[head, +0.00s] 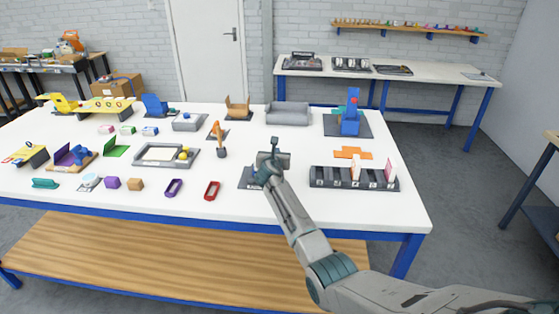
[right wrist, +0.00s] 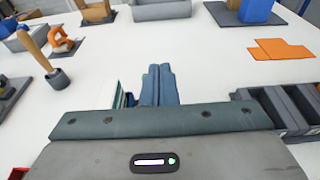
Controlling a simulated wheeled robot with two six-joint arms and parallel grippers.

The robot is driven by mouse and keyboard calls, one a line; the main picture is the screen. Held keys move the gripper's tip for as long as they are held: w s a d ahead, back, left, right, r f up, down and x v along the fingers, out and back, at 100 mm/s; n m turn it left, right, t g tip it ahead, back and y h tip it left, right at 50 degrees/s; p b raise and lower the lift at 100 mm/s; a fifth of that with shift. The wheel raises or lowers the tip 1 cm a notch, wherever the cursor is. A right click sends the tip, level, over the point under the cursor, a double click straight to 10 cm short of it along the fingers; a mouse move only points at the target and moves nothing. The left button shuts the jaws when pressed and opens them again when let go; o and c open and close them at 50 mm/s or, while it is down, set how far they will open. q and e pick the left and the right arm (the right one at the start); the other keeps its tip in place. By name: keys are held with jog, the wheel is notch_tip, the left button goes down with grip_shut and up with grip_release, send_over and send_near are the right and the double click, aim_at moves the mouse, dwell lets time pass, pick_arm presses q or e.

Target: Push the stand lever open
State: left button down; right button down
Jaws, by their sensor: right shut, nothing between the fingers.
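My right gripper (head: 274,145) is shut and empty above the table, with its fingers pointing toward the far side. In the right wrist view its closed fingers (right wrist: 158,85) show at the middle. A dark plate (head: 246,181) with a small blue part lies just left of my right wrist; the arm hides much of it. A blue stand (head: 350,123) with a red piece on top and a teal piece at its side is on a dark base at the back right, apart from the gripper. I cannot tell for certain which part is the stand lever. My left gripper is not in view.
A dark slotted rack (head: 330,180) with upright cards is right of my arm, with a flat orange piece (head: 352,153) behind it. A wooden-handled tool in a cup (head: 221,153) and a grey tray (head: 150,160) are to the left. A grey bin (head: 289,117) is behind.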

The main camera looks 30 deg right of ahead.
jog(key=shift+w+d+r, duration=0.15)
jog(key=shift+w+d, duration=0.2)
jog(key=shift+w, duration=0.25)
jog(key=shift+w+d+p, duration=0.2)
jog(key=shift+w+p, duration=0.1)
jog(key=shift+w+d+p, duration=0.25)
jog(key=shift+w+p, duration=0.2)
jog(key=shift+w+d+f+g+p, duration=0.15)
jog(key=shift+w+f+g+p, duration=0.15)
jog(key=shift+f, duration=0.05)
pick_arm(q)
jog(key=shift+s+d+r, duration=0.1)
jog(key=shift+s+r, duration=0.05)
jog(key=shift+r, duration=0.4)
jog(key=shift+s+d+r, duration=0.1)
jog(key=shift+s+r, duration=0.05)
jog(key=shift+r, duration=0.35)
pick_arm(e)
jog(key=shift+f+y, duration=0.15)
jog(key=shift+y, duration=0.15)
